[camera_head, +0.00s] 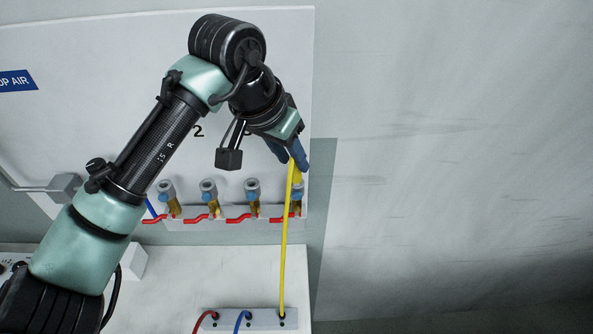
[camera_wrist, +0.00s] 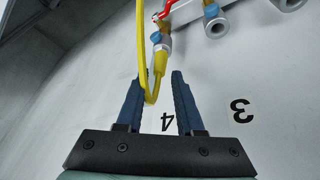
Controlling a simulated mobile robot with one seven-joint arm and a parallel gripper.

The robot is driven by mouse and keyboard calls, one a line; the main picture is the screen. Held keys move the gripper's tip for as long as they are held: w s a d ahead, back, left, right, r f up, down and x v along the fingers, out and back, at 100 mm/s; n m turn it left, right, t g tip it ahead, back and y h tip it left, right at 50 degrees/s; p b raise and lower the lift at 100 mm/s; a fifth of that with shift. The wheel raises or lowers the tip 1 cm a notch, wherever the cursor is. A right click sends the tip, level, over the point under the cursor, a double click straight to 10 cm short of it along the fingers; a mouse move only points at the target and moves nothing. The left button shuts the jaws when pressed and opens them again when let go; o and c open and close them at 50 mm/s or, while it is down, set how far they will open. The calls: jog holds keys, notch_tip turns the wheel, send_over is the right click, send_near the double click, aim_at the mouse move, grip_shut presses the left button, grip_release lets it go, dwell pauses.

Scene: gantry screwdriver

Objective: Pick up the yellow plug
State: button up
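The yellow plug (camera_head: 297,173) is at the rightmost valve on the wall panel. In the wrist view the plug (camera_wrist: 160,62) appears seated in that valve's blue-collared fitting. Its yellow cable (camera_head: 284,245) loops back and runs down to the socket strip. My gripper (camera_head: 294,164) is at the plug, its blue fingers pointing down toward the valve. In the wrist view the fingers (camera_wrist: 159,76) are apart, with the plug's cable end between their tips in the picture. The cable crosses in front of the left finger. I cannot tell whether either finger touches the plug.
Several valves with red handles (camera_head: 240,219) line the panel (camera_head: 100,60), close to the left of my gripper. The socket strip (camera_head: 263,321) below holds a red cable (camera_head: 205,320) and a blue cable (camera_head: 240,320). Clear space lies right of the panel.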

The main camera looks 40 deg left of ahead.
jog(key=shift+x, duration=0.8)
grip_shut()
jog(key=shift+r, duration=0.2)
